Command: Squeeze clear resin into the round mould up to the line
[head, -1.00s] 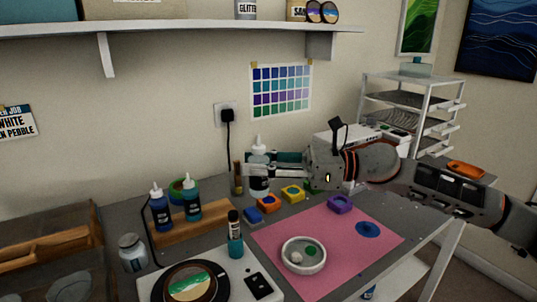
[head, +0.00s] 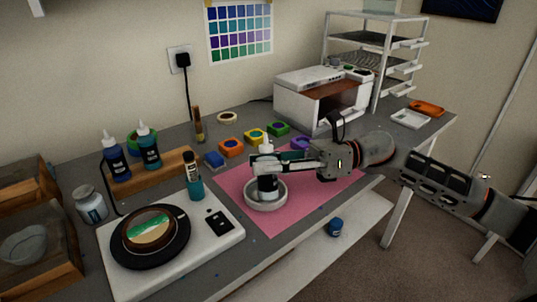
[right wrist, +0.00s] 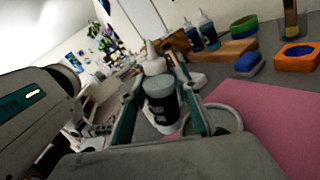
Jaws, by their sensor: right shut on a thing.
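A squeeze bottle with a white nozzle and dark label (head: 267,187) is held nearly upright between the fingers of my right gripper (head: 280,170). The gripper is shut on it. The bottle also shows between the teal finger pads in the right wrist view (right wrist: 161,102). In the head view it overlaps a white round dish (head: 266,207) on the pink mat (head: 237,180); I cannot tell whether its base is inside or behind the dish. My left gripper is not in view.
A scale-like white board (head: 222,240) with a black turntable and round wooden piece (head: 150,229) stands at front left. Blue and teal bottles (head: 149,154) stand on a wooden rack. Several coloured square moulds (head: 231,148) line the mat's back edge. A white machine (head: 290,105) stands behind.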

